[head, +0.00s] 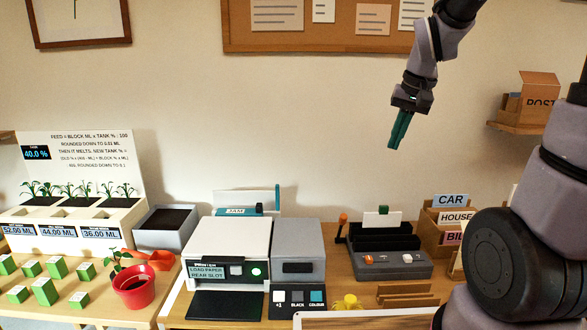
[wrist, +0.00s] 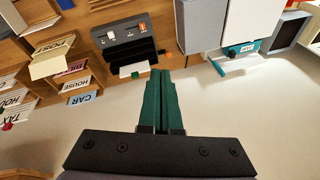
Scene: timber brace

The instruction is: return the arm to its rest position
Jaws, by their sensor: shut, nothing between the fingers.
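My gripper (head: 400,130) hangs from my arm in front of the wall, high above the desk, with its green fingers pointing down. It also shows in the wrist view (wrist: 160,75), where the two fingers lie together with nothing between them. It is shut and touches nothing. My arm comes in from the top right of the head view, bent at the joint above the gripper.
Below stand a printer (head: 228,257), a dark slotted device (head: 385,245) and labelled card boxes (head: 440,230). Planters (head: 70,215) and a red pot (head: 133,287) are at left. A pinboard (head: 320,45) and a shelf (head: 530,126) are on the wall. The air around my gripper is free.

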